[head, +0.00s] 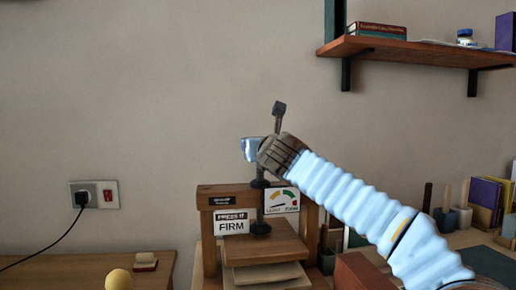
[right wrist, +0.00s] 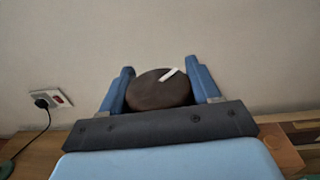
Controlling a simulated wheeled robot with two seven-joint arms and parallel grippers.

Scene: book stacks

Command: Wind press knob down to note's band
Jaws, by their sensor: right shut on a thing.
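The wooden book press (head: 208,217) stands on the table in the head view, with a dark screw running down from its top bar to a wooden platen (head: 262,246). A note reading "PRESS IT FIRM" (head: 232,223) is on the press's front. A small dial card (head: 281,200) with coloured bands is beside the screw; its needle is too small to read surely. My right gripper (head: 250,149) is over the screw's top, shut on the dark round knob. The knob (right wrist: 158,92), with a white mark at its upper right, sits between both blue fingers (right wrist: 160,90). My left gripper is out of view.
A wall shelf (head: 420,50) with books and a jar is at the upper right. Books and tools stand at the right. A socket (head: 95,194) with a plugged cable is at the left. A yellow ball-like thing (head: 118,280) and a small block (head: 145,262) are at the lower left.

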